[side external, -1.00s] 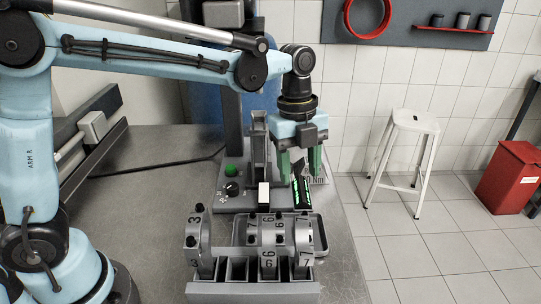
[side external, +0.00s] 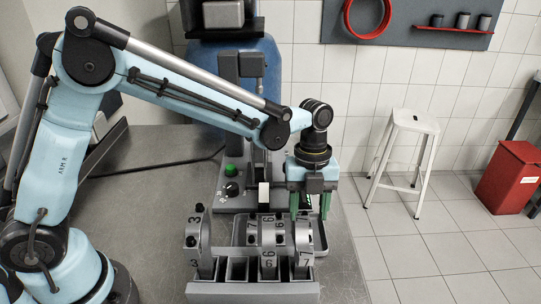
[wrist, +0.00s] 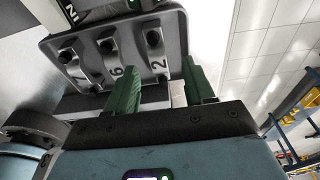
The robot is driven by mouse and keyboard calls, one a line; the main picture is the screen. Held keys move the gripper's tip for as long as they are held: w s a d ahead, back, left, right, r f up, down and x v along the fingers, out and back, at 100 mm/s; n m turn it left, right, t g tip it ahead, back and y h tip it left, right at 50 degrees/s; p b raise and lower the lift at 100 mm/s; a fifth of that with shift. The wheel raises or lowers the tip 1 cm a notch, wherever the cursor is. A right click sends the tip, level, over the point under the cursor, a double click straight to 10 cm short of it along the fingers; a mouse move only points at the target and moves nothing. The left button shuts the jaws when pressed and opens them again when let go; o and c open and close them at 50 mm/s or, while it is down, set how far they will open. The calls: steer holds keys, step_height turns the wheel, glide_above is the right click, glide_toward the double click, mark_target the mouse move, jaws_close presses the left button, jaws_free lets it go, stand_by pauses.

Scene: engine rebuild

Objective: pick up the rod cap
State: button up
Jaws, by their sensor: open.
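Several grey rod caps lie in a shallow tray (side external: 323,238) behind the rod rack. In the wrist view, a row of arched grey caps with dark bolt heads sits in the tray (wrist: 62,105): a middle cap marked 6 (wrist: 114,58) and a right cap (wrist: 155,45) whose number looks like a 2 or 7. My gripper (side external: 309,213) is open and empty, its green fingers pointing down above the tray's right part. In the wrist view, the right cap appears between the fingertips (wrist: 162,68). Rods partly hide the caps in the side view.
A grey rack (side external: 252,291) in front holds upright numbered rods, including a 3 (side external: 204,262) at the left. A machine with a green button (side external: 231,170) stands behind the tray.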

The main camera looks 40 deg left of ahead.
steer(key=shift+s+d+f, duration=0.1)
steer(key=shift+s+f, duration=0.05)
steer(key=shift+f, duration=0.6)
steer(key=shift+s+d+f, duration=0.1)
steer(key=shift+f, duration=0.65)
steer(key=shift+s+d+f, duration=0.1)
steer(key=shift+s+f, duration=0.05)
steer(key=shift+f, duration=0.6)
jaws_close()
